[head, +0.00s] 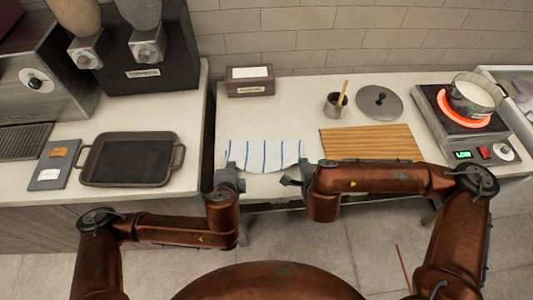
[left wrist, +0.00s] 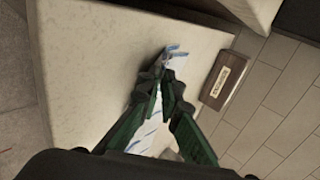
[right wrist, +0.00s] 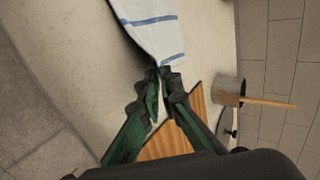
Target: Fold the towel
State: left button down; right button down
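The towel (head: 264,154) is white with blue stripes and lies on the counter near its front edge, in the middle of the head view. My left gripper (head: 232,172) is at the towel's front left corner. In the left wrist view its fingertips (left wrist: 163,78) are close together with striped cloth (left wrist: 176,54) at and beyond them. My right gripper (head: 296,181) is at the front right corner. In the right wrist view (right wrist: 162,74) its fingertips meet at the towel's tapering corner (right wrist: 150,25). The exact pinch points are partly hidden by the fingers.
A wooden board (head: 370,143) lies right of the towel, with a small metal cup (head: 335,106) and a lid (head: 379,102) behind. A box (head: 250,81) stands at the wall. A glowing burner (head: 465,124) with a pot (head: 474,95) is far right; a black tray (head: 130,136) sits left.

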pick_arm(q)
jog(key=shift+s+f, duration=0.2)
jog(key=shift+s, duration=0.1)
pick_arm(e)
jog(key=shift+s+f, duration=0.2)
jog(key=shift+s, duration=0.15)
pick_arm(q)
jog(key=shift+s+f+t, duration=0.1)
jog(key=shift+f+t, duration=0.05)
jog(key=shift+t, duration=0.15)
pick_arm(e)
jog(key=shift+f+t, duration=0.15)
jog(key=shift+t, duration=0.15)
pick_arm(q)
jog(key=shift+d, duration=0.15)
pick_arm(e)
jog(key=shift+s+d, duration=0.1)
jog(key=shift+s, duration=0.05)
pick_arm(q)
jog(key=c, duration=1.9)
grip_release()
pick_arm(e)
jog(key=c, duration=1.9)
grip_release()
